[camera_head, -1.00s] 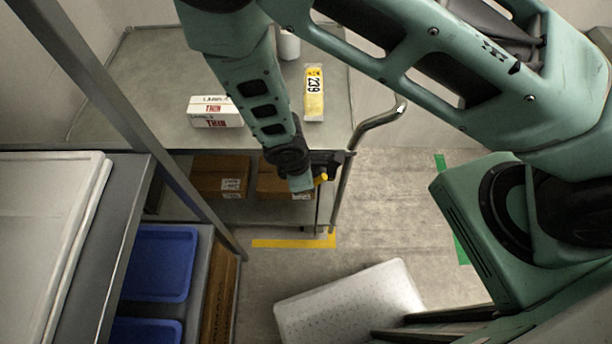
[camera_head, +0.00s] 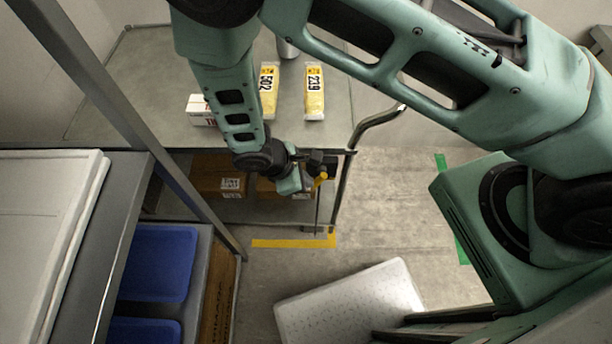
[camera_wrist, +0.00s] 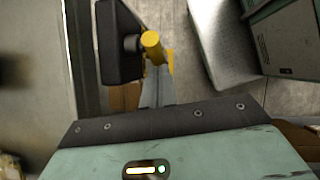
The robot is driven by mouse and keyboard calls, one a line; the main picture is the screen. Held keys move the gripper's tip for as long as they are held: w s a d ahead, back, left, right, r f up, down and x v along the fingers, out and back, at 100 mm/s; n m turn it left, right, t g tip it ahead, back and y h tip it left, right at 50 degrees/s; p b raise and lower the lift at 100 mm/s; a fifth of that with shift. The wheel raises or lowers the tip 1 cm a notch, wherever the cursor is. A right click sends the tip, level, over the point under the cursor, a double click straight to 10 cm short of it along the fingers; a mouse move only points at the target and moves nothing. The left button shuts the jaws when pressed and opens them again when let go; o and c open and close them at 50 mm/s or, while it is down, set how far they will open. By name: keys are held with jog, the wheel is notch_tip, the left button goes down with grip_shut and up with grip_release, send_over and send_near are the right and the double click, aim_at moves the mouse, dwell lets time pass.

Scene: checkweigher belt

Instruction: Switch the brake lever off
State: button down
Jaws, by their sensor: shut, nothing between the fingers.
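The brake lever (camera_head: 320,179) is a yellow handle by a dark housing (camera_head: 317,160) at the cart's front right corner. In the wrist view, the yellow lever (camera_wrist: 153,46) shows its round end, beside the black housing (camera_wrist: 118,42). My gripper (camera_head: 304,184) is just left of the lever in the head view. In the wrist view, its shut, empty grey fingers (camera_wrist: 158,88) point towards the lever and overlap its lower part. I cannot tell whether they touch it.
The cart top (camera_head: 170,85) carries yellow packs (camera_head: 314,95) (camera_head: 268,92) and a white box (camera_head: 200,110). Cardboard boxes (camera_head: 217,172) sit on its lower shelf. A curved handle (camera_head: 365,128) rises right of the lever. Floor in front is clear up to a pale dotted plate (camera_head: 350,300).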

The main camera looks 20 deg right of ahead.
jog(key=f+h+b, duration=0.1)
jog(key=h+b, duration=0.1)
jog(key=f+g+h+b, duration=0.1)
jog(key=h+b, duration=0.2)
jog(key=d+f+g+h+b, duration=0.1)
jog(key=h+b, duration=0.1)
jog(key=shift+s+d+n+b, duration=0.1)
jog(key=shift+s+n+b, duration=0.1)
jog(key=shift+n+b, duration=0.15)
jog(key=shift+d+f, duration=0.15)
jog(key=shift+d, duration=0.05)
dwell(0.6)
notch_tip(320, 180, up, 10)
jog(key=shift+b, duration=0.45)
dwell(0.4)
